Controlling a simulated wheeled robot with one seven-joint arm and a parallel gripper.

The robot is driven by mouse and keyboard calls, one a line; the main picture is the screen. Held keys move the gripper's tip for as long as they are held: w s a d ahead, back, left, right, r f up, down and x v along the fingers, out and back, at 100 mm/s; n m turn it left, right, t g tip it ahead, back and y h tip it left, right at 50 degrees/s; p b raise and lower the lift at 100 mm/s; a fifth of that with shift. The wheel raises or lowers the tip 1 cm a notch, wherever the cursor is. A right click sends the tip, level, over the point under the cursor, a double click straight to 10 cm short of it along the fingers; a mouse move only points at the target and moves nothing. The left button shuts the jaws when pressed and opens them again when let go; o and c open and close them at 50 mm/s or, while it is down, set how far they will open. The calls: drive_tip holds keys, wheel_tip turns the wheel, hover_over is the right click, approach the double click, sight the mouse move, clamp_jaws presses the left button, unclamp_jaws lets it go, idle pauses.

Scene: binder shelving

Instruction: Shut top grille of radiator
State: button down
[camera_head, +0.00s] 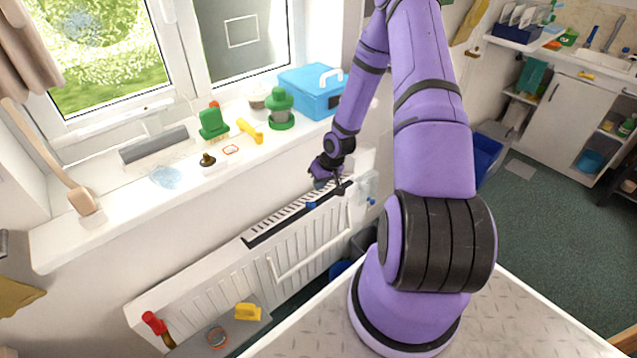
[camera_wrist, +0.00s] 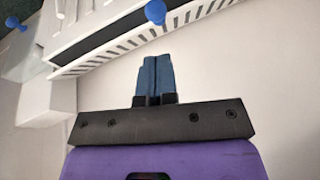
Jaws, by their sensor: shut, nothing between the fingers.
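The white radiator (camera_head: 215,285) hangs below the window sill. Its slotted top grille (camera_head: 290,217) shows a long dark gap along its room-side edge, so it looks raised; the angle is hard to tell. A blue knob (camera_head: 311,205) sits on the grille's edge. In the wrist view the slotted grille (camera_wrist: 190,26) runs across the top, with the blue knob (camera_wrist: 155,10) just beyond my fingertips. My gripper (camera_wrist: 153,62) is shut and empty, apart from the knob in that view. In the head view my gripper (camera_head: 340,187) is over the grille's right end, partly hidden by my wrist.
The sill above holds a blue box (camera_head: 312,92), a green pot (camera_head: 281,108), a yellow tool (camera_head: 249,130) and a grey roller (camera_head: 153,144). A blue valve knob (camera_head: 371,202) is at the radiator's right end. A grey stand with a yellow block (camera_head: 248,312) is in front, lower left.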

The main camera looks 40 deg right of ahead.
sight(314, 203)
drive_tip(key=x, duration=0.7)
drive_tip(key=shift+d, duration=0.1)
drive_tip(key=shift+s+f+t, duration=0.65)
drive_tip(key=shift+s+t, duration=0.1)
drive_tip(key=shift+t, duration=0.85)
drive_tip(key=shift+s+f, duration=0.4)
drive_tip(key=shift+f, duration=0.35)
drive_tip(key=shift+s+f, duration=0.35)
drive_tip(key=shift+f, duration=0.4)
drive_tip(key=shift+s+f, duration=0.4)
drive_tip(key=shift+f, duration=0.35)
drive_tip(key=v, duration=1)
drive_tip(key=shift+s+r, duration=0.25)
drive_tip(key=shift+r, duration=0.1)
drive_tip(key=shift+d, duration=0.1)
